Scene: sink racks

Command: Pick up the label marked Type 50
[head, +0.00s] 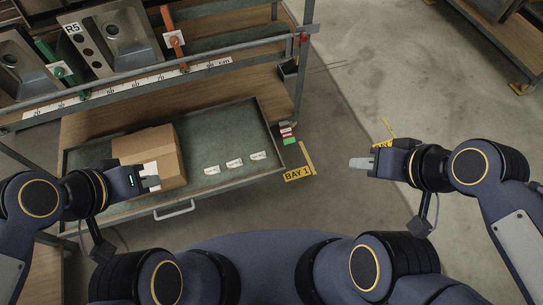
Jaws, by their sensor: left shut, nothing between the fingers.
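Three small white labels lie in a row in the open green-lined drawer (215,140): a left one (212,170), a middle one (234,163) and a right one (258,155). Their print is too small to read, so I cannot tell which is marked Type 50. My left gripper (153,181) is shut and empty, in front of the cardboard box and left of the labels. My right gripper (358,163) is out over the floor, well right of the drawer. It is seen from the side and I cannot tell whether it is open.
A brown cardboard box (165,150) with a white sheet stands in the drawer, left of the labels. A rail with a white ruler strip (130,86) crosses above the drawer's back. Metal sinks (118,38) sit on the rack behind. A yellow BAY 1 sign (298,174) marks the floor.

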